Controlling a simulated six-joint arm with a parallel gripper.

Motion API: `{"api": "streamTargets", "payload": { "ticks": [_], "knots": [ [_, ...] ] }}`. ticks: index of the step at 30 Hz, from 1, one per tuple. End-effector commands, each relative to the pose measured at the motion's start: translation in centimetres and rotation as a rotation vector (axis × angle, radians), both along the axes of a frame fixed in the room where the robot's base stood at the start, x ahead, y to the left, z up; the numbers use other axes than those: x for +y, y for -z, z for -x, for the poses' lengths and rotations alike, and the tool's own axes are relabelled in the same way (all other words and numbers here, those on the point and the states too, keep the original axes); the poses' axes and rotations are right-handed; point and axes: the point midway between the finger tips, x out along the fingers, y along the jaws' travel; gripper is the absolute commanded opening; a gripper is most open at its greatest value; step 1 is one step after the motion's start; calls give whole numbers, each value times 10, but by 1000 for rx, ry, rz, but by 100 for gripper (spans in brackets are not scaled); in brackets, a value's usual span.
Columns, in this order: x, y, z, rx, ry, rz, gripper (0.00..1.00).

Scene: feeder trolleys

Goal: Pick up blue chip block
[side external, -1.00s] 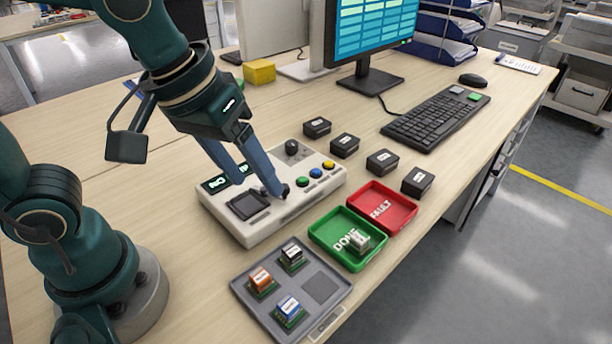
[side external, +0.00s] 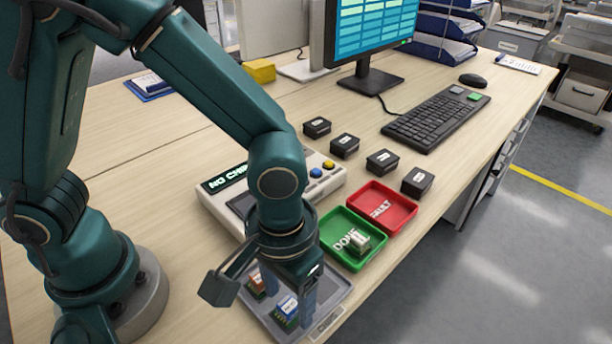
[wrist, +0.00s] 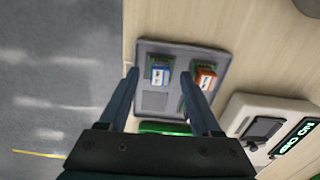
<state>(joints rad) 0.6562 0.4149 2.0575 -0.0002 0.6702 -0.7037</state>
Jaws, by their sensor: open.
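The blue chip block (side external: 288,307) stands upright on a green base in the grey tray (side external: 262,325), at its front corner. The wrist view shows the blue chip block (wrist: 160,74) between my gripper's two fingertips (wrist: 159,76). My gripper (side external: 289,297) is open and empty, pointing down over the tray beside the block; I cannot tell the exact height gap. An orange chip block (side external: 257,284) sits in the same tray and also shows just right of the right finger in the wrist view (wrist: 204,77). The black chip block is mostly hidden behind my gripper.
A green DONE tray (side external: 333,220) holds a light chip block (side external: 359,241). Beside it are a red FAULT tray (side external: 401,195) and several black boxes (side external: 383,162). The tester (side external: 215,203), its display starting "NO CHI", is partly hidden behind my arm.

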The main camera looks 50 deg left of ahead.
Motion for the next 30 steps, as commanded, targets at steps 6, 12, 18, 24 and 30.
{"api": "streamTargets", "payload": {
  "ticks": [6,12,18,24,30],
  "knots": [
    [0,6,0,0,0,0,65],
    [0,6,0,-1,0,1,38],
    [0,6,0,-1,0,1,0],
    [0,5,0,-1,0,1,0],
    [0,-3,-1,-3,0,3,0]
  ]
}}
